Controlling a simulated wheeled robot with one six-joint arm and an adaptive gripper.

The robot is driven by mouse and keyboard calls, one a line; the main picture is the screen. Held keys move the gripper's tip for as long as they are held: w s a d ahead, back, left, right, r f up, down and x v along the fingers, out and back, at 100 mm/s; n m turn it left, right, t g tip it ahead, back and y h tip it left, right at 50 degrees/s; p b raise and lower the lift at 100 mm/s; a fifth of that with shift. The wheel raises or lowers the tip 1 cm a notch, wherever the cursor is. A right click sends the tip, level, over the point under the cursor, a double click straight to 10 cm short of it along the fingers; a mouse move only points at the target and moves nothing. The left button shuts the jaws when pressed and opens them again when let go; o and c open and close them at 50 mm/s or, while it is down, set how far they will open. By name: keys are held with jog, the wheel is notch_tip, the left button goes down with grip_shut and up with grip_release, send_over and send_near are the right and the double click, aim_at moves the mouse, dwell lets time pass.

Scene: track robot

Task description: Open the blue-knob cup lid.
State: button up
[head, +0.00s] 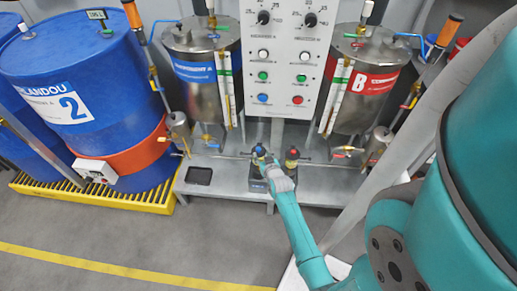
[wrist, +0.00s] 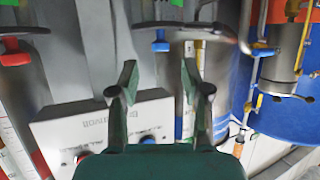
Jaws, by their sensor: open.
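The cup with the blue knob (head: 259,152) stands on the grey bench, to the left of a cup with a red knob (head: 292,157). Both are small in the head view. My gripper (head: 268,166) is at the end of the teal arm, close to the two cups, and partly covers the block around them.
A white control panel (head: 285,45) rises behind the cups. Steel tanks with a blue label (head: 195,72) and a red label (head: 375,82) flank it, with pipes and valves. A blue drum (head: 95,70) stands left. The bench front (head: 222,190) is mostly clear.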

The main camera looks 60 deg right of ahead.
aim_at(259, 149)
jog(key=x, duration=0.6)
jog(key=shift+w+d, duration=0.2)
jog(key=shift+w, duration=0.05)
grip_shut()
